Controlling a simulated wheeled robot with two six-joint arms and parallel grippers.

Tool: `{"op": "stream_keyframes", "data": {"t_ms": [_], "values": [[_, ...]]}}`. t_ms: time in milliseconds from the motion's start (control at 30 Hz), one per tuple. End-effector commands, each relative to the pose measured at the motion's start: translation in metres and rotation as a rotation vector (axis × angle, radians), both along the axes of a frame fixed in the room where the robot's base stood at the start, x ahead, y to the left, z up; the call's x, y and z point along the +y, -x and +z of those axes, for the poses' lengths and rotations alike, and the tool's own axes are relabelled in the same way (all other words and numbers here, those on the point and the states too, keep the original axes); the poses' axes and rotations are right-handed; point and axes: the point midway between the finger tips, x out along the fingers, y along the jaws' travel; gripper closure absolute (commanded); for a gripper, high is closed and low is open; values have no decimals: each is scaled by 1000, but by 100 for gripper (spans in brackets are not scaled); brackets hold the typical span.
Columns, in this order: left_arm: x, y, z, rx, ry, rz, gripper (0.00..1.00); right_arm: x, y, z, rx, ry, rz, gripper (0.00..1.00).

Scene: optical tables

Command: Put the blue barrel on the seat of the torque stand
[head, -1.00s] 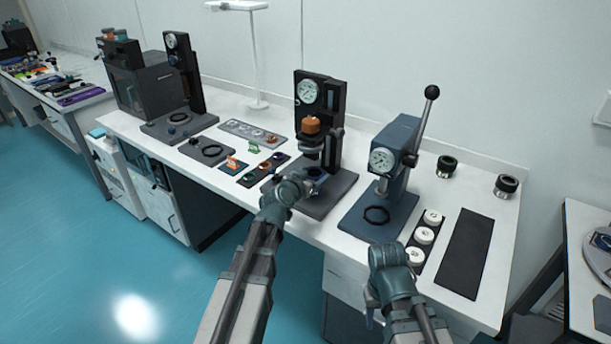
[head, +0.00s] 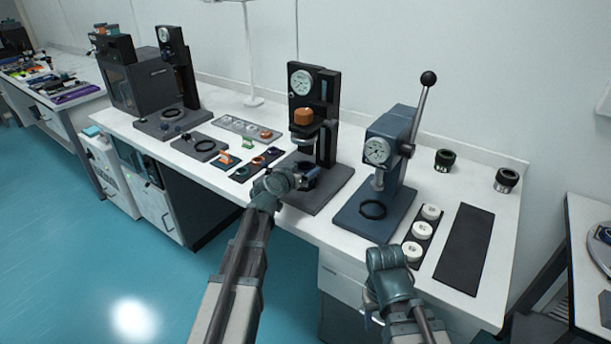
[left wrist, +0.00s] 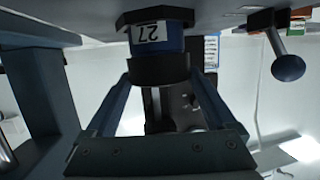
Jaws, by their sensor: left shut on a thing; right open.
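My left gripper (head: 304,181) is shut on the blue barrel, low in front of the black stand (head: 325,130) with a dial and an orange knob. In the left wrist view the blue barrel (left wrist: 170,40) has a white label reading 27, seen upside down, and a black collar (left wrist: 158,69) between my left fingers (left wrist: 160,100). In the head view the barrel is mostly hidden by my gripper, and its contact with the seat cannot be made out. My right gripper (head: 371,305) is open and empty in front of the table edge; its fingers are mostly hidden.
A blue lever press (head: 390,160) stands to the right, with white round parts (head: 421,230) and a dark mat (head: 466,245) beside it. Small trays (head: 230,160) lie to the left, near another black dial stand (head: 178,75).

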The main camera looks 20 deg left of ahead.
Motion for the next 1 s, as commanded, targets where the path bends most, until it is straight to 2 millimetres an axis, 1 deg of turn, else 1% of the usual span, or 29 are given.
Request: {"op": "stream_keyframes", "data": {"t_ms": [200, 367, 400, 433, 667, 767, 867, 1000], "values": [[0, 0, 1, 0, 0, 1, 100, 0, 0, 1, 0, 0, 0, 50], [0, 0, -4, 0, 0, 1, 100, 0, 0, -4, 0, 0, 0, 50], [0, 0, -2, 0, 0, 0, 3, 0, 0, -2, 0, 0, 0, 50], [0, 0, -2, 0, 0, 0, 0, 0, 0, -2, 0, 0, 0, 50], [0, 0, -1, 0, 0, 0, 0, 0, 0, -1, 0, 0, 0, 50], [0, 1, 4, 0, 0, 0, 0, 0, 0, 4, 0, 0, 0, 50], [3, 18, 8, 0, 1, 1, 0, 0, 0, 8, 0, 0, 0, 50], [8, 48, 18, 1, 1, 2, 0, 0, 0, 18, 0, 0, 0, 50]]}}
